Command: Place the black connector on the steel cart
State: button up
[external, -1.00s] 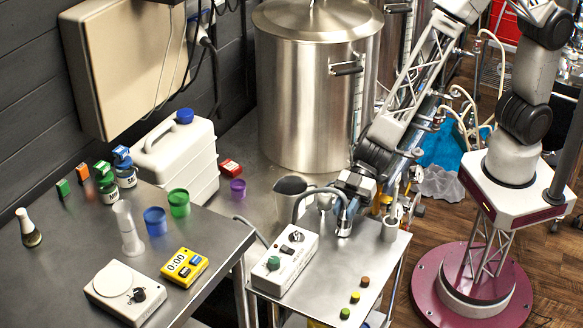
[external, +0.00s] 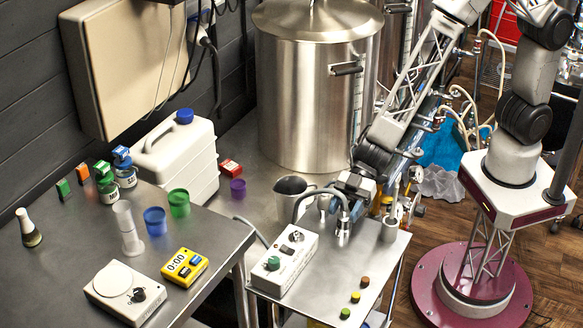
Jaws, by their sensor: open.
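The steel cart (external: 322,292) stands at the lower middle of the external view, with a flat metal top. My gripper (external: 338,204) is low over the back part of the cart, close to the end of a curved grey hose (external: 318,190). Its jaws are open, though the fingers are small and partly hidden. A short silver fitting (external: 343,234) shows upright just below my gripper, at or just above the cart top. I cannot pick out a black connector with certainty; it may be hidden by my gripper or too small to tell.
A white control box (external: 290,262) takes up the cart's left side. Several coloured caps (external: 355,297) sit near its front right. A bench (external: 215,228) is to the left. The cart's front middle is clear.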

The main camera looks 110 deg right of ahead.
jog(key=shift+s+d+r, duration=0.25)
notch_tip(320, 180, up, 8)
jog(key=s+d, duration=0.1)
jog(key=shift+s+d, duration=0.2)
jog(key=shift+s, duration=0.05)
jog(key=shift+f, duration=0.1)
dwell(0.6)
